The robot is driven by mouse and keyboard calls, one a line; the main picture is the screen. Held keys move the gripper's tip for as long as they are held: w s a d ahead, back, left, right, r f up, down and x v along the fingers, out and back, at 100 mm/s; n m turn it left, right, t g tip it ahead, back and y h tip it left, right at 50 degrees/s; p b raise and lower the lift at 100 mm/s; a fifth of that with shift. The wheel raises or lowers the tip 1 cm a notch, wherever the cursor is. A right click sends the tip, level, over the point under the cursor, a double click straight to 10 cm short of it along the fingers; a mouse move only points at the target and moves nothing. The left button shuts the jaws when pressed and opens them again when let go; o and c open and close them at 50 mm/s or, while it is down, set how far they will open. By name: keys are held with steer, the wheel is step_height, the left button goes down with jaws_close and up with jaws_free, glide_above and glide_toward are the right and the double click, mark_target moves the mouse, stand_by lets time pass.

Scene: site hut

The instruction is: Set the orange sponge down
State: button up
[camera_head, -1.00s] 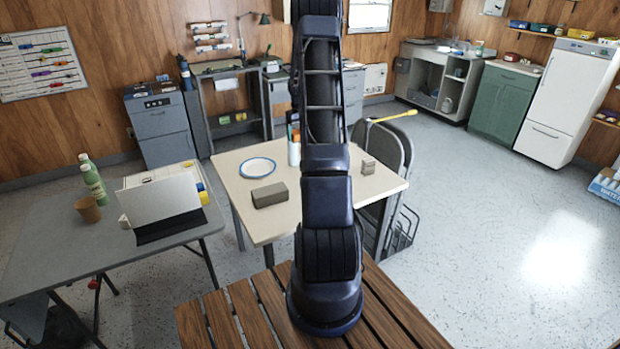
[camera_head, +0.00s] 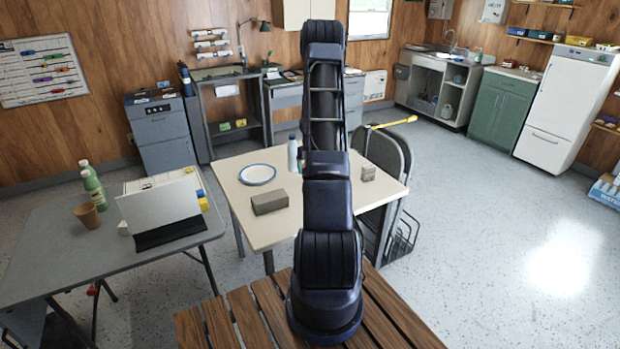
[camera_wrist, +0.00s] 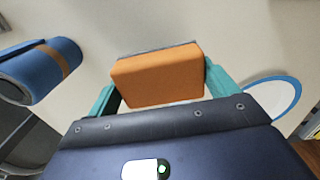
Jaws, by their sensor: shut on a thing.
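The orange sponge (camera_wrist: 157,78) is in the wrist view, held between the two teal fingers of my gripper (camera_wrist: 162,85). A thin grey strip shows along its far edge. The pale tabletop (camera_wrist: 90,25) lies behind and under the sponge; I cannot tell whether they touch. In the head view the table (camera_head: 240,206) stands ahead of me. My arm hides the gripper and the sponge there.
A blue-rimmed white plate (camera_head: 257,174) lies on the table; its edge shows in the wrist view (camera_wrist: 275,97). A blue roll with a tan band (camera_wrist: 40,70) lies left there. A grey-brown block (camera_head: 269,201), a small block (camera_head: 368,173) and a white bottle (camera_head: 292,152) also stand on the table.

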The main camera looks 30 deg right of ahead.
steer(key=shift+f, duration=2.95)
steer(key=shift+f, duration=0.2)
steer(key=o, duration=0.8)
steer(key=shift+r, duration=0.1)
